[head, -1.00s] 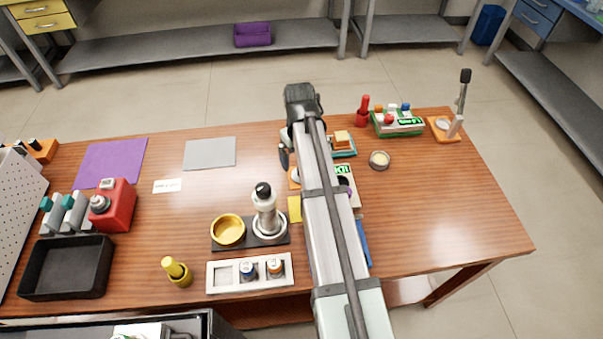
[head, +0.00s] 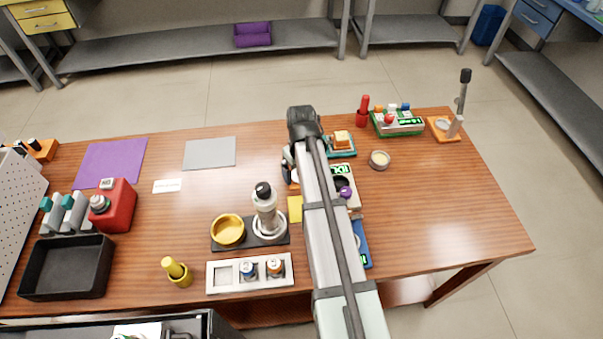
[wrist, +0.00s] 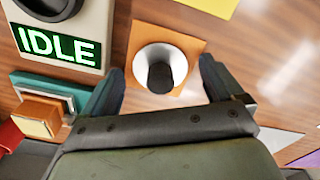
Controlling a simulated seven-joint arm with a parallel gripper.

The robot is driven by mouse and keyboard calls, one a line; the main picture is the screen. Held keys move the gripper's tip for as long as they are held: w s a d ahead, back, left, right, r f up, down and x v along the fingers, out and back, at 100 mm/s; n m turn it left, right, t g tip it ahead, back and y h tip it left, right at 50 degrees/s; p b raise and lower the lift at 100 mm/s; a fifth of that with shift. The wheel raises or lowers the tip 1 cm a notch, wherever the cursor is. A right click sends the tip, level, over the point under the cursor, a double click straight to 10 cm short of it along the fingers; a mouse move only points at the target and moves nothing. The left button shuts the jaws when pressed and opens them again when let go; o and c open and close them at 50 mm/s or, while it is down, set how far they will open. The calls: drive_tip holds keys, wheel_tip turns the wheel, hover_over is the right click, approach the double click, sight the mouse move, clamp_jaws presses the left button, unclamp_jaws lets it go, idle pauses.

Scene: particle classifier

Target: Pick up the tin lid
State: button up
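The tin lid (wrist: 160,68) is a pale, round, silvery-white disc with a black knob in its middle. It lies on a square orange pad (wrist: 190,48) on the wooden table. In the head view only a sliver of the pad and lid shows beside my arm. My gripper (wrist: 162,75) is open, with one dark finger on each side of the lid in the wrist view. The fingers appear to hold nothing, and I cannot tell how far above the lid they are. In the head view my gripper (head: 287,168) is partly hidden by my arm.
A device with a green IDLE display (wrist: 57,42) stands close to the left finger in the wrist view. A teal base with an orange block (wrist: 40,112) is also near. A bottle on a stand (head: 266,205) is nearby. The table's right side is mostly clear.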

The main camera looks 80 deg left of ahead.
drive_tip(key=c, duration=1.1)
